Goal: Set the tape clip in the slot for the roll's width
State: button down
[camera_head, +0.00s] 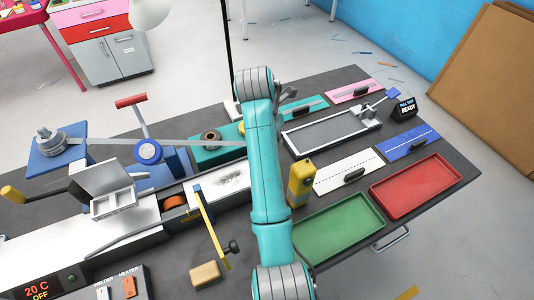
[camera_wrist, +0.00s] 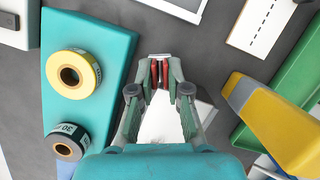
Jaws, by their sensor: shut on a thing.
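My gripper (camera_wrist: 160,78) is in the middle of the wrist view, its fingers close together. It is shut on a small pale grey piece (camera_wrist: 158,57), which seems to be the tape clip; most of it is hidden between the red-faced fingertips. In the head view my arm hides the gripper. A teal block (camera_wrist: 105,35) left of the gripper carries a yellow roll (camera_wrist: 74,75) and a dark roll (camera_wrist: 67,142) marked 30. The block also shows in the head view (camera_head: 200,157). I cannot make out a width slot in either view.
A yellow-and-grey tool (camera_head: 301,180) stands right of my arm. Green (camera_head: 335,232) and red (camera_head: 417,188) trays lie to the right. A grey frame (camera_head: 325,133) and board samples lie at the back. A grey strip (camera_head: 190,142) runs from the left reel to my arm.

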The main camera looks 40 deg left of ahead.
jog(key=f, duration=0.2)
jog(key=shift+s+a+f, duration=0.15)
jog(key=shift+a+f, duration=0.05)
jog(key=shift+f, duration=2.3)
jog(key=shift+f, duration=0.1)
jog(key=c, duration=1.1)
grip_release()
jog(key=shift+c, duration=0.2)
